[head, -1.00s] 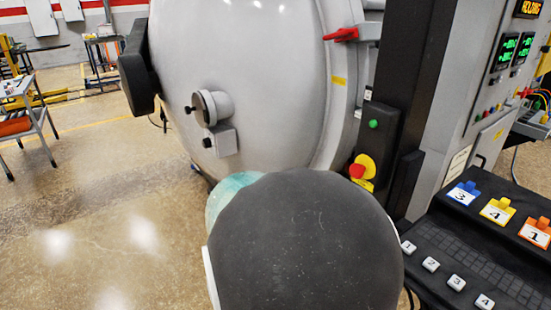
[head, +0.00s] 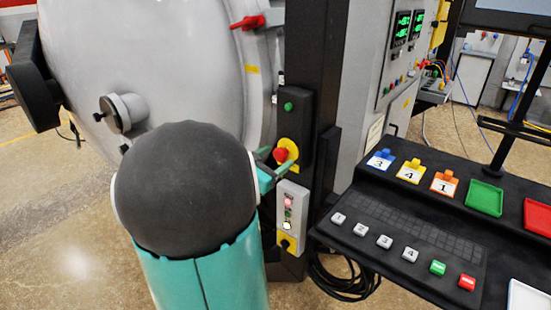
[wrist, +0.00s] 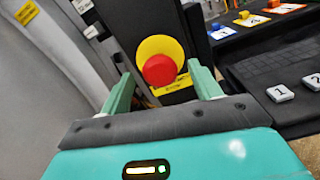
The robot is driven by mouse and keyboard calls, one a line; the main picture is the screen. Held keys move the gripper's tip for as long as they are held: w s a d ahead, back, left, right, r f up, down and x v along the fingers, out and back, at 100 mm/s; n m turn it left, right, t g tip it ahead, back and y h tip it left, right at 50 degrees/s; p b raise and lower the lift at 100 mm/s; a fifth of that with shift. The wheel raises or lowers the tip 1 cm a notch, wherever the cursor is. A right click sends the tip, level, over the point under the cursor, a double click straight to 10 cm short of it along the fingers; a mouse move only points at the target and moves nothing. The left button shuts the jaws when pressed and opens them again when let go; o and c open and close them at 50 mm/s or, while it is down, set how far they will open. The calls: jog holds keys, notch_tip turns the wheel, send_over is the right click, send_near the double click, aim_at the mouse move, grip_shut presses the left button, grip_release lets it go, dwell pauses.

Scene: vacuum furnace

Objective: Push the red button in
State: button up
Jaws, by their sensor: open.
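The red button (head: 281,155) is a mushroom-shaped knob on a yellow round plate, fixed to the dark post beside the furnace. In the wrist view the red button (wrist: 159,70) sits ahead of my gripper, between its two fingers as seen from there. My gripper (wrist: 162,88) is open, with its green fingers spread apart and nothing held. In the head view the fingers of my gripper (head: 272,178) show just below the button, partly hidden by my own dark arm joint. I cannot tell whether the fingers touch the button or its plate.
A green button (head: 289,106) sits higher on the same post. A grey box with small lamps (head: 288,215) hangs below. The rounded furnace door (head: 150,60) is on the left. A black console (head: 420,215) with numbered keys and coloured trays stands on the right.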

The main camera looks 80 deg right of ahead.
jog(key=shift+s+d, duration=0.15)
jog(key=shift+d, duration=0.25)
grip_shut()
jog(key=shift+x, duration=0.75)
grip_release()
jog(key=shift+d, duration=0.15)
jog(key=v, duration=1.4)
